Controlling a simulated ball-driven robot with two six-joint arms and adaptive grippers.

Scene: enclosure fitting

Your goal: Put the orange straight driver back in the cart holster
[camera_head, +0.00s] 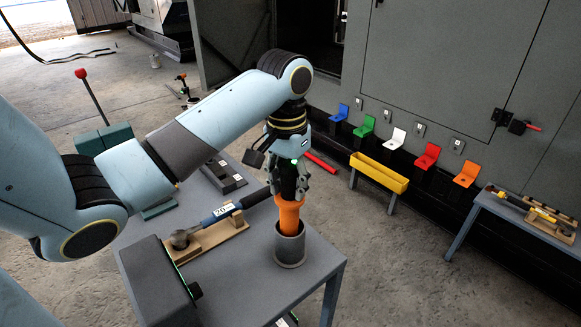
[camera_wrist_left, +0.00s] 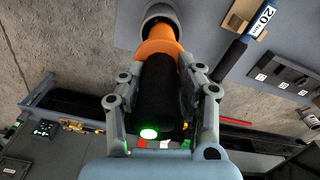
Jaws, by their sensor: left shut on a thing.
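The orange straight driver (camera_head: 289,216) stands about upright, its orange lower part at the mouth of the grey cylindrical cart holster (camera_head: 290,251) on the cart top. My left gripper (camera_head: 289,180) is shut on the driver's black upper part, above the holster. In the left wrist view, the gripper (camera_wrist_left: 160,95) has its fingers on both sides of the black handle, and the orange part (camera_wrist_left: 160,45) runs toward the holster (camera_wrist_left: 162,14). The driver's lower end is hidden, apparently inside the holster. My right gripper is not in view.
A torque wrench (camera_head: 222,213) lies on a wooden block on the cart (camera_head: 240,285), left of the holster. A dark box (camera_head: 165,285) stands at the cart's near left. A yellow bin (camera_head: 380,172) and several coloured holders line the enclosure base. Another table (camera_head: 500,212) stands at right.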

